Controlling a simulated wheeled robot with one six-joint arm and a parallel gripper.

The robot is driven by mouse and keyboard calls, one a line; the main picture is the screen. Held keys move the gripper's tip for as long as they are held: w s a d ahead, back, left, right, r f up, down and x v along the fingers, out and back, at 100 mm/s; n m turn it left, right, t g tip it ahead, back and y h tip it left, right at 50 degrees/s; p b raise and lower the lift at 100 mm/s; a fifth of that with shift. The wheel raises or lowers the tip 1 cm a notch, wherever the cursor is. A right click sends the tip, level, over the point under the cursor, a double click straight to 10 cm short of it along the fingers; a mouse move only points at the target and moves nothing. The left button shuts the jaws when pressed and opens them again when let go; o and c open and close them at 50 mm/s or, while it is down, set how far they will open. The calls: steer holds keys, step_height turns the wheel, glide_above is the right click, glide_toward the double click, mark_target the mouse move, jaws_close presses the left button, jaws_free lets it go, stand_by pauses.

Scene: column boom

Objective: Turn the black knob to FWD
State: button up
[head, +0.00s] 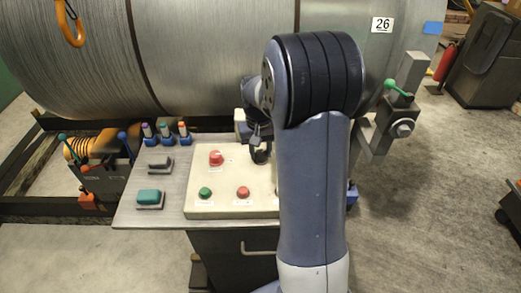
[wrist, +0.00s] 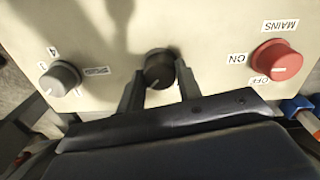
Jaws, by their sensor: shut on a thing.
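The black knob (wrist: 158,66) is in the middle of the wrist view, on the cream control panel (wrist: 205,25). My gripper (wrist: 159,82) is shut on it, one finger at each side. A short pale pointer mark shows on the knob, towards the bottom of the wrist view. No FWD label can be read; the gripper and shadow cover the area around the knob. In the head view my gripper (head: 260,152) is low over the panel (head: 225,178), partly behind my arm, and the knob cannot be made out.
A red MAINS knob (wrist: 277,62) and a grey numbered knob (wrist: 60,78) flank the black knob. A large steel drum (head: 200,60) stands behind.

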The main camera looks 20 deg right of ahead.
mark_target(259, 153)
steer(key=o, duration=1)
steer(key=r, duration=1)
steer(key=shift+a+r, duration=0.2)
steer(key=shift+r, duration=0.2)
steer(key=shift+f, duration=0.1)
steer(key=f, duration=1)
steer(key=shift+d+f, duration=0.2)
steer(key=shift+f, duration=0.2)
steer(key=shift+r+n, duration=0.1)
steer(key=shift+n, duration=0.2)
